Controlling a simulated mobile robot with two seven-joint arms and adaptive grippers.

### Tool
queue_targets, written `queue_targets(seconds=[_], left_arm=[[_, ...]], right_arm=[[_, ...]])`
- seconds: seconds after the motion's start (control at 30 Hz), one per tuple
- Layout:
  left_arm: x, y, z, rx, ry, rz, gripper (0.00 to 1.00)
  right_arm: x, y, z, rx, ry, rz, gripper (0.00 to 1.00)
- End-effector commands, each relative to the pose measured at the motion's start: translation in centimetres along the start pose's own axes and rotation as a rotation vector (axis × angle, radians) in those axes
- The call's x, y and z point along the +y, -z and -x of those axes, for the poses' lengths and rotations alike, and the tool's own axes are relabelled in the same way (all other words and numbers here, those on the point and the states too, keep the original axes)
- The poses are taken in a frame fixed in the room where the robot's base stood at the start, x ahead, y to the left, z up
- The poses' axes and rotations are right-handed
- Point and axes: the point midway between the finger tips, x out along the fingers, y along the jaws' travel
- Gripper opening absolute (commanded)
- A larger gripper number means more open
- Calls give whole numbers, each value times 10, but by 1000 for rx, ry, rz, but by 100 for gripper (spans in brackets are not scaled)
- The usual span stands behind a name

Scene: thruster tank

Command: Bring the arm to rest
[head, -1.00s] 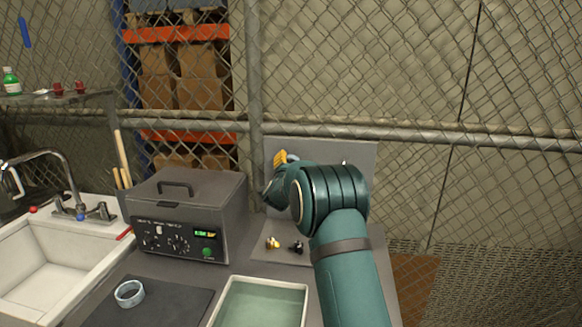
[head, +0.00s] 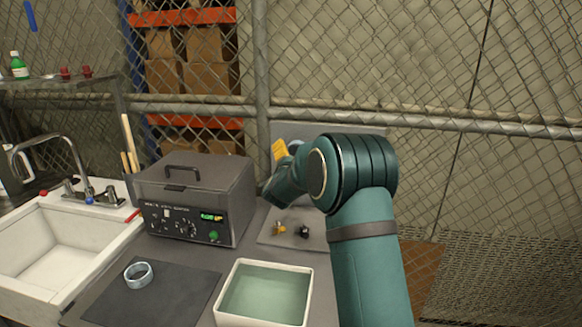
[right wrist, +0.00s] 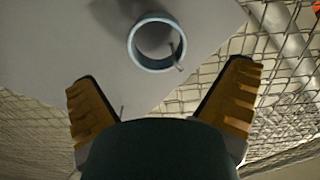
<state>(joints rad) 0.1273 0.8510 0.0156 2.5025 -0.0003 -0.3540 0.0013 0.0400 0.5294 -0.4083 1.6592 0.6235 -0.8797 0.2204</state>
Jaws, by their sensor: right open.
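My right gripper (right wrist: 160,74) is open, its two yellow-padded fingers wide apart with nothing between them. In the right wrist view a pale blue ring (right wrist: 133,47) hangs on a thin peg (right wrist: 179,66) on a grey panel (right wrist: 60,50), ahead of the fingertips and apart from them. In the head view my right arm reaches forward over the bench, and only part of the gripper (head: 280,150) shows, in front of the upright panel (head: 340,132). The rest is hidden behind the wrist. My left gripper is out of view.
A grey machine (head: 190,196) stands left of my right arm. Before it are a white-rimmed tank (head: 264,262) of greenish liquid and a dark mat (head: 170,300) with another pale ring (head: 128,277). Small yellow and black parts (head: 304,232) lie by the arm. A sink (head: 30,215) is far left.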

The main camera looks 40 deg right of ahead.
Motion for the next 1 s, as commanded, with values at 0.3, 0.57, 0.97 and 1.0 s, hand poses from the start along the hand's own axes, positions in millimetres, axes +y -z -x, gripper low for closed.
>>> queue_targets(seconds=[0.3, 0.57, 0.97, 1.0], left_arm=[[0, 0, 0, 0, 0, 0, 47], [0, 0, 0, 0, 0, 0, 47], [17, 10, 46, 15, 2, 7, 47], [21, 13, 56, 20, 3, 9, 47]], right_arm=[[0, 0, 50, -1, 0, 0, 100], [0, 0, 60, 0, 0, 1, 100], [-35, 36, 60, 1, 0, 0, 100], [-44, 44, 60, 1, 0, 0, 100]])
